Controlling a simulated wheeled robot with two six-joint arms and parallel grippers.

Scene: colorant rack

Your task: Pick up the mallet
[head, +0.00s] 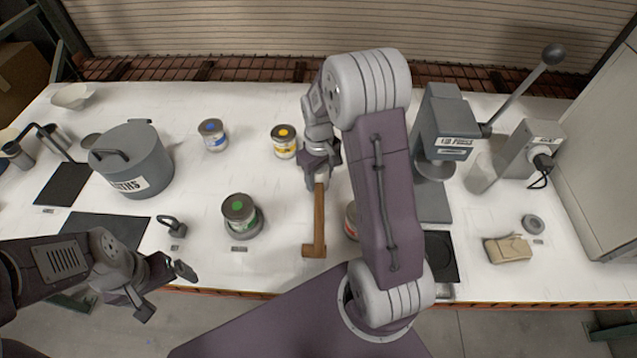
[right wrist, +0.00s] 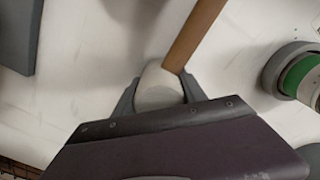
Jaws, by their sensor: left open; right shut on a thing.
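The mallet (head: 319,215) has a brown wooden handle that runs from my right gripper toward the front edge of the table. In the right wrist view the handle (right wrist: 196,38) extends up from a pale, rounded head (right wrist: 158,88). My right gripper (head: 319,172) is shut on that head, with a finger on either side. It also shows in the right wrist view (right wrist: 157,96). I cannot tell whether the mallet touches the table. My left gripper (head: 166,291) is open and empty near the front left edge, away from the mallet.
A green-marked can (head: 239,211) stands left of the handle; yellow (head: 284,141) and blue (head: 212,134) cans stand farther back. A grey pot (head: 135,160) is at left. A lever press (head: 445,125) and tan pouch (head: 508,249) are at right. My right arm hides part of another can (head: 351,221).

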